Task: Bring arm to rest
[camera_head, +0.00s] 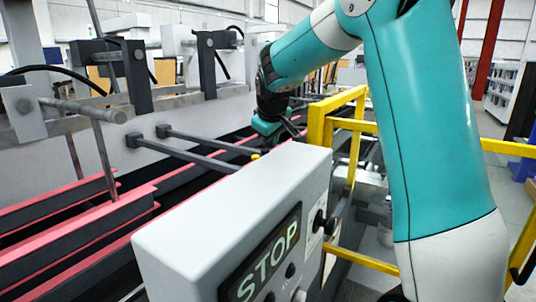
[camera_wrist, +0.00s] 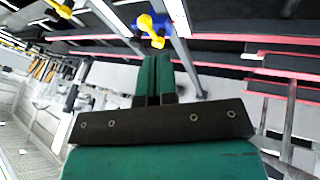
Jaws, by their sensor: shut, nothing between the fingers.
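My teal arm reaches from the right of the head view over to the machine, bent at the elbow. My gripper (camera_head: 272,133) points down behind the grey control box, close to the machine's dark rods and red-edged rails. In the wrist view my gripper's two teal fingers (camera_wrist: 154,62) lie side by side, shut, with nothing held between them. A yellow knob with a blue part (camera_wrist: 152,28) shows just beyond the fingertips; whether they touch it I cannot tell.
The grey control box (camera_head: 230,210) with a STOP sign (camera_head: 268,258) stands in front of my gripper. A yellow guard rail (camera_head: 345,105) is close on its right. Red-edged rails (camera_head: 75,195) and dark rods (camera_head: 200,150) lie to the left. A white shelf (camera_head: 505,90) stands far right.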

